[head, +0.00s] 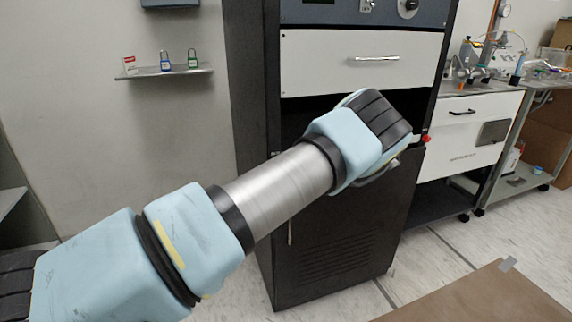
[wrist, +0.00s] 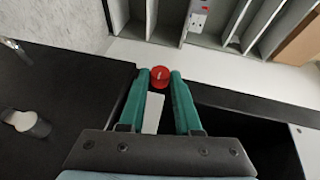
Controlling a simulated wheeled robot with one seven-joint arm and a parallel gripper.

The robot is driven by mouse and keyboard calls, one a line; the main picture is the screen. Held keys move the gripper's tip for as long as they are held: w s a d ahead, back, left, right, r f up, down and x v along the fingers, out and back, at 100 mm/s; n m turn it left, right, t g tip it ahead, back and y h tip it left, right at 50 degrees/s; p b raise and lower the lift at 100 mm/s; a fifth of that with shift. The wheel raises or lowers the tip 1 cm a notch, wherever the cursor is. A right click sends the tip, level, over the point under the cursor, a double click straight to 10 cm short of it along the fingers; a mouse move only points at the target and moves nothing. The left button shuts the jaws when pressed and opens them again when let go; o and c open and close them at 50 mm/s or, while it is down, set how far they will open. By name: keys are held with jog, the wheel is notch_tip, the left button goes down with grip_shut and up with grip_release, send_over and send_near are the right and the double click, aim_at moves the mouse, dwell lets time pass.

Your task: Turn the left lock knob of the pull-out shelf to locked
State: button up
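My gripper shows in the wrist view (wrist: 160,82) with its two teal fingers apart. A round red knob (wrist: 160,76) with a pale mark sits between the fingertips, at the edge of a black surface; I cannot tell whether the fingers touch it. In the head view the fingers are hidden behind my arm, in front of the black cabinet. A small red part (head: 427,138) shows at the cabinet's right edge there; I cannot tell whether it is the same knob. The pull-out shelf's left side is hidden by my arm or dark shadow.
A white drawer (head: 330,58) is above a dark opening, and a black cabinet door (head: 335,245) is below. A small wall shelf (head: 150,74) holds padlocks at left. A workbench (head: 455,145) stands at right. A brown board (head: 490,300) covers floor at front right.

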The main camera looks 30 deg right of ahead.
jog(key=o, duration=0.5)
jog(key=shift+c, duration=0.2)
